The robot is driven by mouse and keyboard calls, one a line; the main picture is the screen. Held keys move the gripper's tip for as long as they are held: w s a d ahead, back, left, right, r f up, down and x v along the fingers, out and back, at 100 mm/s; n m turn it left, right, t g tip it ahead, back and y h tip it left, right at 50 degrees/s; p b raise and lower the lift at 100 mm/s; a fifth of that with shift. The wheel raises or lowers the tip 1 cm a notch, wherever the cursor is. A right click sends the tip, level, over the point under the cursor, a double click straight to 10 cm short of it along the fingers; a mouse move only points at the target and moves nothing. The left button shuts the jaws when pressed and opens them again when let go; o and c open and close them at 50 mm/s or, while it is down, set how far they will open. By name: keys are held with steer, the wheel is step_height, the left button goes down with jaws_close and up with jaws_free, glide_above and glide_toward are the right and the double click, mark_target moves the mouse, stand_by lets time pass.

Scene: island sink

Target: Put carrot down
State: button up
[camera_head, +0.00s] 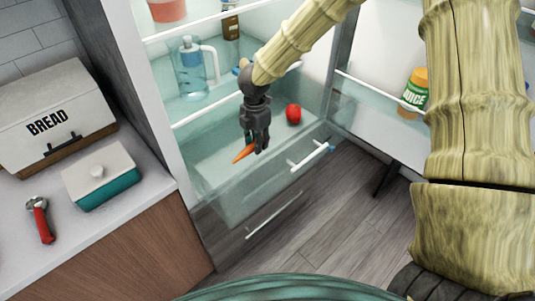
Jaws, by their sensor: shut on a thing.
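An orange carrot (243,153) is held at the tip of my gripper (257,146). The gripper is dark grey, points down and is shut on the carrot. The carrot's pointed end sticks out to the left and slightly down; its other end is hidden by the fingers. Carrot and gripper appear over the clear lower drawer (215,178) of the open fridge. I cannot tell whether the carrot touches the drawer.
A red round item (293,114) is right of my gripper. A jug (190,68) stands on the shelf above. The open door holds a juice bottle (415,92). The left counter bears a bread box (55,118), a teal dish (102,178) and a red-handled tool (40,220).

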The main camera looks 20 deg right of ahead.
steer(key=shift+f+m, duration=0.3)
steer(key=shift+f, duration=0.2)
steer(key=shift+f+p, duration=1)
steer(key=shift+f, duration=3.6)
steer(key=shift+f, duration=0.15)
steer(key=o, duration=1)
steer(key=shift+o, duration=0.2)
step_height(320, 180, up, 12)
steer(key=shift+r+b, duration=0.15)
steer(key=shift+b, duration=1.1)
